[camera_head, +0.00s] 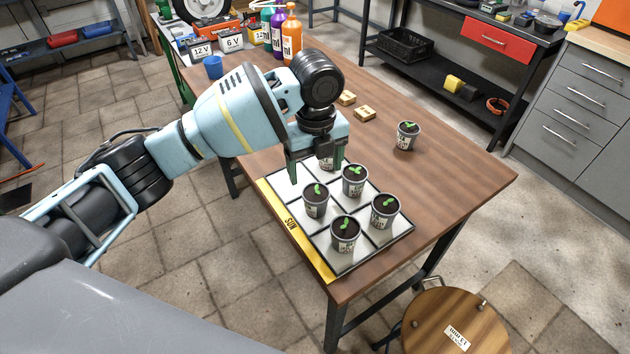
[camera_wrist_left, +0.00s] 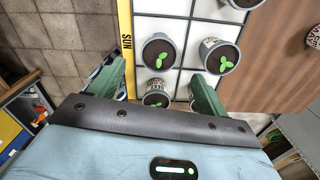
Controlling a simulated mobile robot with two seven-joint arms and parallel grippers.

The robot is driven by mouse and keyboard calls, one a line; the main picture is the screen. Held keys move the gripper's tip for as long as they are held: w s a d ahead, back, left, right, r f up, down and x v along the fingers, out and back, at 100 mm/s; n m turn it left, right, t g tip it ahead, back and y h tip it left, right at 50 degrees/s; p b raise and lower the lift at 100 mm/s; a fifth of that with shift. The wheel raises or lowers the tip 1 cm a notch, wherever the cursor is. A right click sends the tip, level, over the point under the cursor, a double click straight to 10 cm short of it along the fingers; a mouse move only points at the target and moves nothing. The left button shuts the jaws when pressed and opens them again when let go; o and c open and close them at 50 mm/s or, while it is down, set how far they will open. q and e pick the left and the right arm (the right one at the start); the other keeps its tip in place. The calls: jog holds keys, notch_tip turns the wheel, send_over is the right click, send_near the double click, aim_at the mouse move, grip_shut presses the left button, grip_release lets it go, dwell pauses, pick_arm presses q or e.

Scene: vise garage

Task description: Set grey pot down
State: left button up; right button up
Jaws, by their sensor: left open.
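Several grey pots with dark soil and green seedlings stand upright on the white gridded tray (camera_head: 305,222) with a yellow SUN strip. In the head view they are a front pot (camera_head: 345,236), a right pot (camera_head: 385,213), a middle-left pot (camera_head: 316,202), a middle-right pot (camera_head: 354,182) and a far pot (camera_head: 326,164), partly hidden by my gripper. Another grey pot (camera_head: 407,137) stands off the tray. The far-left cell looks empty. My left gripper (camera_head: 317,172) is open above the tray, fingers pointing down; a pot (camera_wrist_left: 157,96) shows between its fingers in the left wrist view.
Two small wooden blocks (camera_head: 364,114) lie beyond the tray. A blue mug (camera_head: 213,67), bottles (camera_head: 292,37) and batteries stand at the table's far end. A round wooden stool (camera_head: 455,325) is by the near edge. The table's right side is mostly clear.

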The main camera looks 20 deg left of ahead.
pick_arm(q)
jog(key=shift+r, duration=1.85)
pick_arm(e)
jog(key=shift+s, duration=0.45)
